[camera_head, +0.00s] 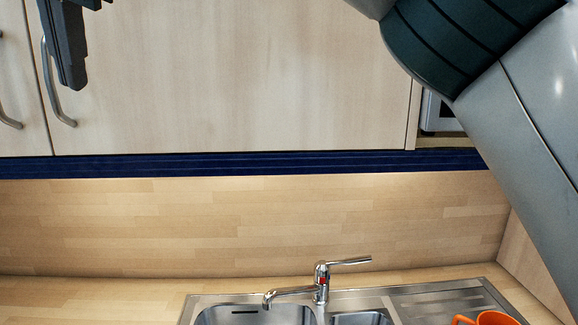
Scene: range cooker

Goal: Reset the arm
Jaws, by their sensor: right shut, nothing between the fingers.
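My right gripper (74,80) shows in the top left corner, dark and pointing down. It is shut and empty, in front of the pale wooden cupboard door (230,75) and close to a curved metal handle (51,90). I cannot tell whether it touches the handle. My right arm (530,130), grey with a dark ribbed joint, fills the upper right; the stretch between it and the gripper is out of frame. My left gripper is not in view.
Below the cupboards is a dark blue strip (250,164) and a wooden backsplash (250,225). A sink with a chrome tap (321,285) is set in the counter (90,295). An orange object (497,318) is at the bottom right. A white appliance (437,113) is partly hidden by my arm.

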